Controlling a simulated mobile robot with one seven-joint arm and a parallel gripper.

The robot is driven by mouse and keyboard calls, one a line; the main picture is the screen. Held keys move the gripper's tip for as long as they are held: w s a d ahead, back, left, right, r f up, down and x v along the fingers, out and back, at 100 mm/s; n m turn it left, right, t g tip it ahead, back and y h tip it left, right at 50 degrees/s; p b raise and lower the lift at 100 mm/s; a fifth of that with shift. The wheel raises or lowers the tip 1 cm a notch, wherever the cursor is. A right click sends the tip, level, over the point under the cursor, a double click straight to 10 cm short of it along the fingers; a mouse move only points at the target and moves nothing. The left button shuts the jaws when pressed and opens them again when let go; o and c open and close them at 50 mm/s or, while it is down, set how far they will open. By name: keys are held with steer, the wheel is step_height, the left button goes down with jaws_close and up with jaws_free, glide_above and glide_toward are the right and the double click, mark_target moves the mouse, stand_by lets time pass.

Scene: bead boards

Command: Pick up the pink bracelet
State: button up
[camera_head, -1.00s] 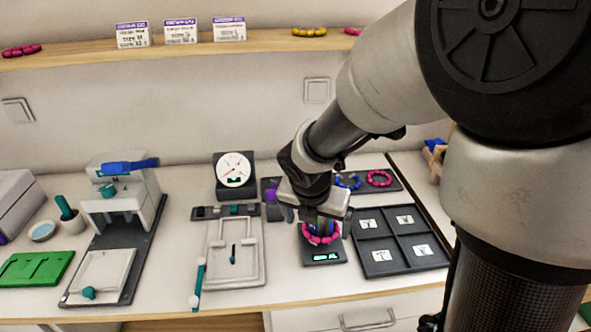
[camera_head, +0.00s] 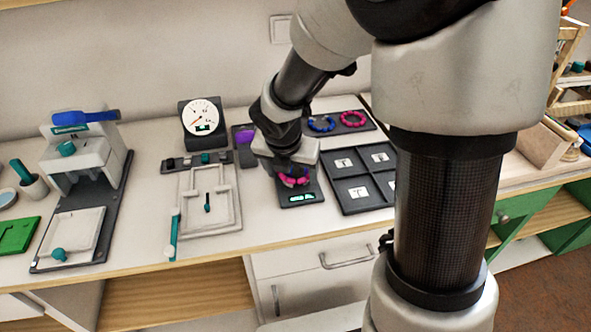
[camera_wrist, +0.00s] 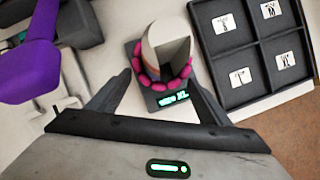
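A pink bracelet (camera_head: 293,181) of round beads lies on a small dark device with a lit display (camera_head: 303,198). In the wrist view the pink bracelet (camera_wrist: 174,84) goes around a pale, round upright post (camera_wrist: 166,47), and the display below it shows green characters. My gripper (camera_head: 287,172) is right above it in the head view and hides part of it. In the wrist view my gripper (camera_wrist: 160,80) is open, with one finger on each side of the bracelet and no clear contact. A second pink bracelet (camera_head: 353,118) lies on a dark tray at the back, beside a blue bracelet (camera_head: 321,123).
A dark four-part tray (camera_head: 341,207) with white labels is just right of the device. A purple object (camera_wrist: 36,48) is close to my gripper's left. A white jig (camera_head: 229,201), a dial gauge (camera_head: 202,117) and a press (camera_head: 88,158) stand further left.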

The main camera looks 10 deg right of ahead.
steer(key=c, duration=0.5)
steer(key=shift+c, duration=0.2)
steer(key=shift+r, duration=0.1)
